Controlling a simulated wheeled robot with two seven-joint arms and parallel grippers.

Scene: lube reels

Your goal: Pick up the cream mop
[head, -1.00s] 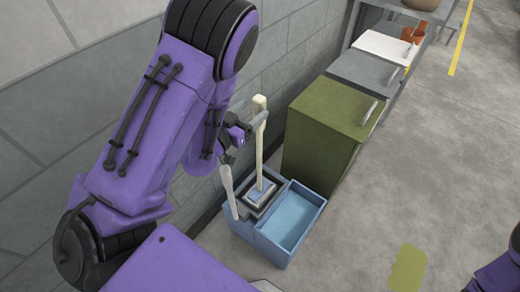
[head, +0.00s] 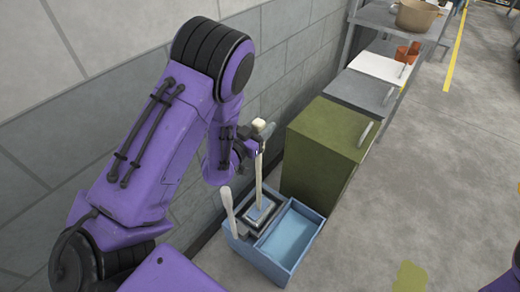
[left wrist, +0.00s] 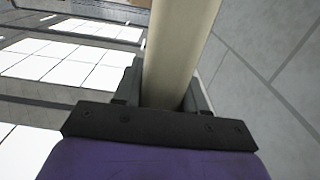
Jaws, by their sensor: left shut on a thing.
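The cream mop (head: 258,175) stands nearly upright, its handle rising from a blue mop bucket (head: 268,263). Its lower end is at the grey wringer part of the bucket. My left gripper (head: 257,138) is shut on the mop handle near its top. In the left wrist view the pale handle (left wrist: 178,50) runs up between the dark fingers of my left gripper (left wrist: 165,95). My right gripper is not in view; only a bit of purple shows at the lower right edge.
A second pale handle (head: 228,208) stands at the bucket's left side. A green cabinet (head: 325,145) is just behind the bucket, with grey and white cabinets and a shelf holding pots beyond. A grey block wall runs along the left. Open floor (head: 420,180) lies right.

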